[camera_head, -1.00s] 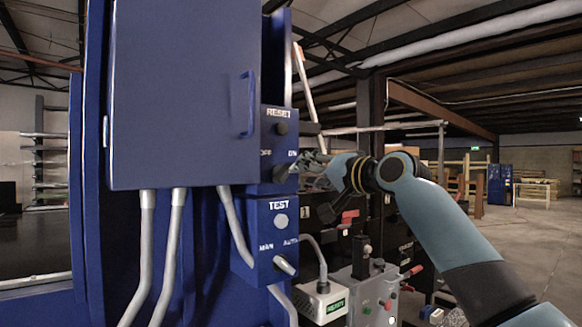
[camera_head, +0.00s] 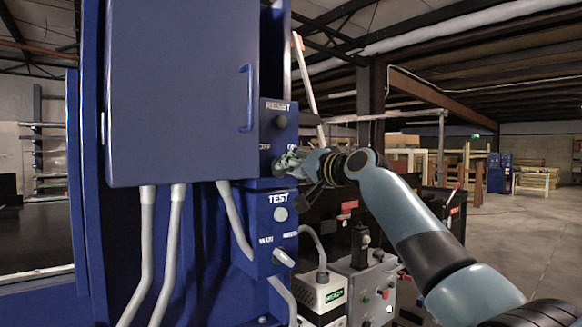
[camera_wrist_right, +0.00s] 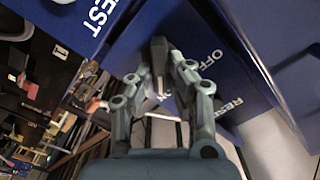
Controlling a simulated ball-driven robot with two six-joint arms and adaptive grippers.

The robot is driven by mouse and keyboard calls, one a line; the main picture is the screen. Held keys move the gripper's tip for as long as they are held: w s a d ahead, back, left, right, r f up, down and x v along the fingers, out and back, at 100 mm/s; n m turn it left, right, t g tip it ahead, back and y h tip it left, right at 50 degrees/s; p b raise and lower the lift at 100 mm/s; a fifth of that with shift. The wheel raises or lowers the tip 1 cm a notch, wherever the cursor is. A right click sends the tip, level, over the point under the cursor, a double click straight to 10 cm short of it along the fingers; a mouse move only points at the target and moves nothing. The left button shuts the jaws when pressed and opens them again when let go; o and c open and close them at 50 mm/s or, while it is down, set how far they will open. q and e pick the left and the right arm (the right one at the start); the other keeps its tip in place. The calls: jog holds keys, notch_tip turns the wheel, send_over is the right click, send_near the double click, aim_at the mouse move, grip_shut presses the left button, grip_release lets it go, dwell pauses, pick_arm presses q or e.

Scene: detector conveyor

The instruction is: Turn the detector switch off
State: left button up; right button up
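The detector switch (camera_wrist_right: 158,62) is a dark knob with a pale line, on the blue panel below the RESET button (camera_head: 281,121). An OFF label (camera_wrist_right: 214,57) shows beside it in the wrist view. My right gripper (camera_head: 284,163) is at this knob and hides most of it and the ON label in the head view. In the wrist view the right gripper's fingers (camera_wrist_right: 160,80) stand apart on either side of the knob; whether they touch it I cannot tell. My left gripper is not in view.
Below is a TEST box with a button (camera_head: 281,214) and a MAN/AUTO knob (camera_head: 283,257). A blue cabinet door with a handle (camera_head: 246,98) stands left of the panel. A grey control box (camera_head: 372,283) and a device with a green READY display (camera_head: 334,296) stand lower right.

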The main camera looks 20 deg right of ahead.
grip_shut()
jog(key=shift+s+a+f+n+b, duration=0.1)
jog(key=shift+a+n+b, duration=0.1)
jog(key=shift+n+b, duration=3.8)
jog(key=shift+a+f+n+b, duration=0.15)
jog(key=shift+n+b, duration=2.95)
jog(key=shift+n, duration=1.8)
jog(key=shift+r, duration=0.15)
jog(key=o, duration=0.7)
grip_release()
jog(key=shift+o, duration=0.2)
jog(key=v, duration=1.2)
